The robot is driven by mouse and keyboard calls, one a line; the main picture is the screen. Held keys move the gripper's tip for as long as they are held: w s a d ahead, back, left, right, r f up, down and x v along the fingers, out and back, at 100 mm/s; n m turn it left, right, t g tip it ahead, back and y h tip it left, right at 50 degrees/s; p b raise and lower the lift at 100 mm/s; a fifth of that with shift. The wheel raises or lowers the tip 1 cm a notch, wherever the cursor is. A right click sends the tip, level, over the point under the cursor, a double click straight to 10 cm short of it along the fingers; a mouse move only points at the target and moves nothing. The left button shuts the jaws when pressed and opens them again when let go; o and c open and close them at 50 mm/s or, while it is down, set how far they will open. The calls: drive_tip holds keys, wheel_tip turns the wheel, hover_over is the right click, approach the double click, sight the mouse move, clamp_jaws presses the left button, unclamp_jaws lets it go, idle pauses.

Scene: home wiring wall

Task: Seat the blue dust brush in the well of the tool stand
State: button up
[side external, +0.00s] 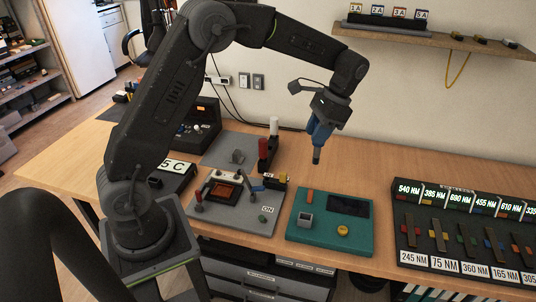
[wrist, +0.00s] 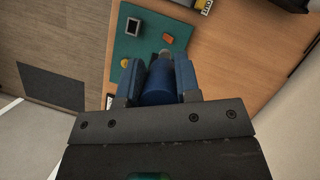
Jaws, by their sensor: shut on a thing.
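The blue dust brush (wrist: 158,88) is held between the two blue fingers of my gripper (wrist: 160,80) in the wrist view. In the side view my gripper (side external: 321,128) hangs in the air with the brush's dark tip (side external: 317,156) pointing down, behind and above the teal board. A dark block (side external: 266,164) with an upright red piece and an upright white piece stands left of the gripper; it looks like the tool stand, but I cannot be sure. The brush is clear of it. Its well cannot be made out.
The teal board (side external: 315,239) carries a grey open-topped box (side external: 305,219), a dark panel, an orange bar and a yellow knob. A grey panel with levers (side external: 235,207) lies to its left. A labelled rack (side external: 462,240) stands at right. A wall shelf (side external: 440,38) is above.

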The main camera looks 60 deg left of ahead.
idle(0.3)
drive_tip(key=a+f, duration=0.3)
drive_tip(key=a, duration=1)
drive_tip(key=a+f+m, duration=0.1)
drive_tip(key=a+f, duration=0.2)
drive_tip(key=a, duration=1.1)
drive_tip(key=shift+w, duration=0.45)
drive_tip(key=shift+d, duration=0.1)
hover_over(269, 153)
drive_tip(key=a, duration=0.3)
drive_tip(key=shift+w+f, duration=0.2)
drive_tip(key=shift+f, duration=1.25)
drive_tip(key=shift+w+f, duration=0.2)
drive_tip(key=shift+f, duration=1.2)
drive_tip(key=shift+f, duration=2.8)
drive_tip(key=o, duration=1)
